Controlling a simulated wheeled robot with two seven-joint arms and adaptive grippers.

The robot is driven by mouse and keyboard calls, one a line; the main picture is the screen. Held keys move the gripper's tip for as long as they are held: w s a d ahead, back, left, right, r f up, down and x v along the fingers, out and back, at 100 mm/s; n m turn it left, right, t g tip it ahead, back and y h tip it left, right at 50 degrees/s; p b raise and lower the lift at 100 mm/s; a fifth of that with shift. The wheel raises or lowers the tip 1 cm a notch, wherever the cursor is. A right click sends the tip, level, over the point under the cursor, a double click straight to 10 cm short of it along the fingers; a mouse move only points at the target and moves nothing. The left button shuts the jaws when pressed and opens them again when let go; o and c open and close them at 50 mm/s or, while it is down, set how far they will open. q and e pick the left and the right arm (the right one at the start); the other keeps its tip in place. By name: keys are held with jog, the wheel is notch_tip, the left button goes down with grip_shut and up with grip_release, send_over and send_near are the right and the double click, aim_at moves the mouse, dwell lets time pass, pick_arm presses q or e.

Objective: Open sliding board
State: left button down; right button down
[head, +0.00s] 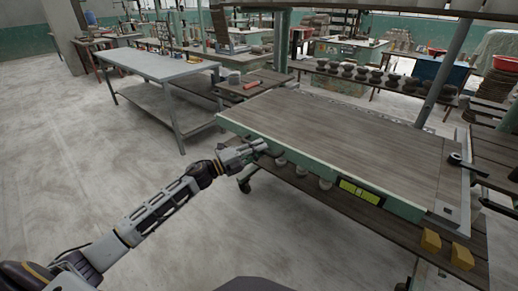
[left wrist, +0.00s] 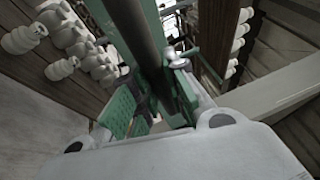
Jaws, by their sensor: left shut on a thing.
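The sliding board appears to be the broad brown wooden top (head: 340,130) with a green front edge (head: 310,163) on a wheeled stand in the head view. My left gripper (head: 262,146) reaches in from the left and is shut at the left part of this green edge. The exact part between its fingers is hidden by the gripper. My right gripper is not in view.
A lower shelf (head: 345,205) under the board holds several pale pots and two yellow blocks (head: 431,240). A grey table (head: 155,66) stands at the back left. A post (head: 450,65) rises behind the board. The floor at the left is clear.

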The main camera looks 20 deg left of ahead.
pick_arm(q)
jog(key=c, duration=1.4)
grip_release()
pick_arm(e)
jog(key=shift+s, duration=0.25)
pick_arm(q)
jog(key=shift+a, duration=0.1)
jog(key=shift+v, duration=5.95)
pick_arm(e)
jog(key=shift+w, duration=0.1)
pick_arm(q)
jog(key=shift+f, duration=0.15)
